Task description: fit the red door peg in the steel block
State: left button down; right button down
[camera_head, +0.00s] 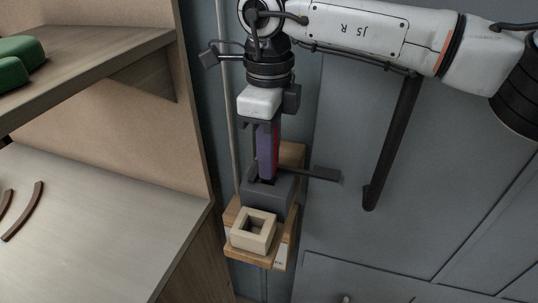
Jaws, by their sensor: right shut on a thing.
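My right gripper (264,160) hangs down from my right arm, which comes in from the top right. It is shut on a tall upright peg (266,148) that shows a purple face and a red face on its right side. The steel block (266,194) is dark grey and sits on a small wooden shelf, directly below the peg. The peg's lower end is close over the block or at its top; I cannot tell whether it is inside. The block's opening is hidden. My left gripper is out of view.
A beige block with a square hole (268,234) stands in front of the steel block on the wooden shelf (285,252). A dark lever (324,174) sticks out just right of the steel block. A pale bench (120,235) and upper shelf (110,50) fill the left.

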jog(key=shift+s+f+b, duration=0.1)
jog(key=shift+f+b, duration=0.6)
jog(key=shift+f, duration=0.35)
jog(key=c, duration=1.6)
grip_release()
jog(key=shift+o, duration=0.2)
jog(key=shift+d, duration=0.1)
jog(key=shift+r+p, duration=0.55)
jog(key=shift+r, duration=0.1)
notch_tip(320, 180, up, 6)
jog(key=p, duration=0.4)
jog(key=shift+r, duration=0.2)
jog(key=shift+s+a+r, duration=0.2)
jog(key=shift+r, duration=0.2)
